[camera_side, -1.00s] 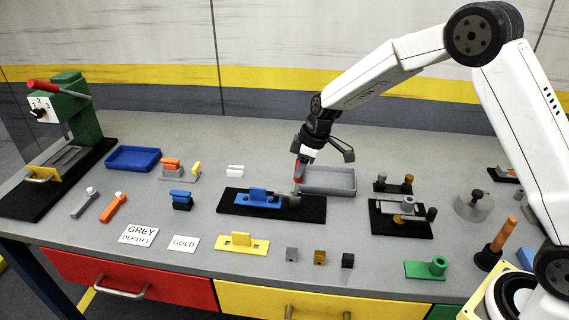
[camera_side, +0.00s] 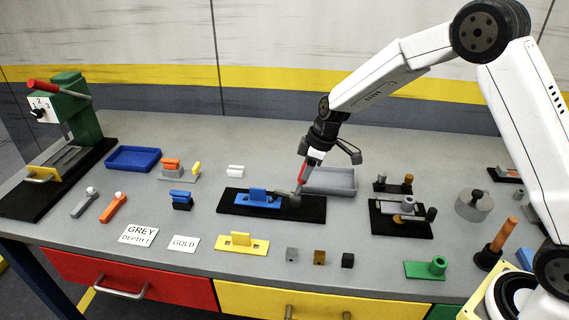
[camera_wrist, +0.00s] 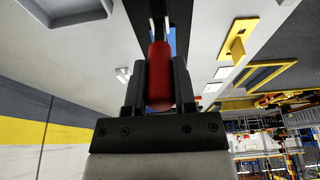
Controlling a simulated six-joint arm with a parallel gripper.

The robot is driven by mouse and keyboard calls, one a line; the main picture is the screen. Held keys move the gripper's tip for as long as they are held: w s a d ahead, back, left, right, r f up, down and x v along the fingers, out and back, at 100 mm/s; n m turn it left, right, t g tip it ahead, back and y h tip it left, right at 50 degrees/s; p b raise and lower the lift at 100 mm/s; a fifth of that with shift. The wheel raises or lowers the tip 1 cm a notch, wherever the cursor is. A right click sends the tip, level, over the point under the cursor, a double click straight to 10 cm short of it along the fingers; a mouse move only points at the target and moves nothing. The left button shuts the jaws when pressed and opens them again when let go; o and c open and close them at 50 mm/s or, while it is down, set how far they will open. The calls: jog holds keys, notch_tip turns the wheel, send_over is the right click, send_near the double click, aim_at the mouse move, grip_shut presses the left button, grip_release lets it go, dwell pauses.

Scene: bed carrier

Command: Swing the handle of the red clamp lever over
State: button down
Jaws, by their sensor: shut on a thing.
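The red clamp lever handle (camera_side: 303,173) rises from a grey clamp (camera_side: 294,200) at the right part of a black base plate (camera_side: 317,212). The handle leans up and to the right in the side view. My gripper (camera_side: 304,170) comes down from above right and is shut on the handle. In the wrist view the red handle (camera_wrist: 160,72) lies lengthwise between the two dark fingers of my gripper (camera_wrist: 160,80). A blue carrier (camera_side: 258,198) with a raised block sits on the plate, left of the clamp. The lever's pivot is too small to make out.
A grey tray (camera_side: 335,190) stands just behind and right of the plate. A black plate with grey parts (camera_side: 400,228) is to the right. A yellow carrier (camera_side: 242,249) and several small blocks lie in front. The blue tray (camera_side: 133,172) is far left.

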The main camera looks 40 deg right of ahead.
jog(key=shift+s+d+f, duration=0.15)
jog(key=shift+s+d, duration=0.05)
dwell(0.3)
jog(key=shift+s+d+f, duration=0.2)
jog(key=shift+s+d, duration=0.15)
jog(key=shift+d, duration=0.1)
dwell(0.4)
jog(key=shift+s+d+f, duration=0.35)
jog(key=shift+s, duration=0.1)
dwell(0.4)
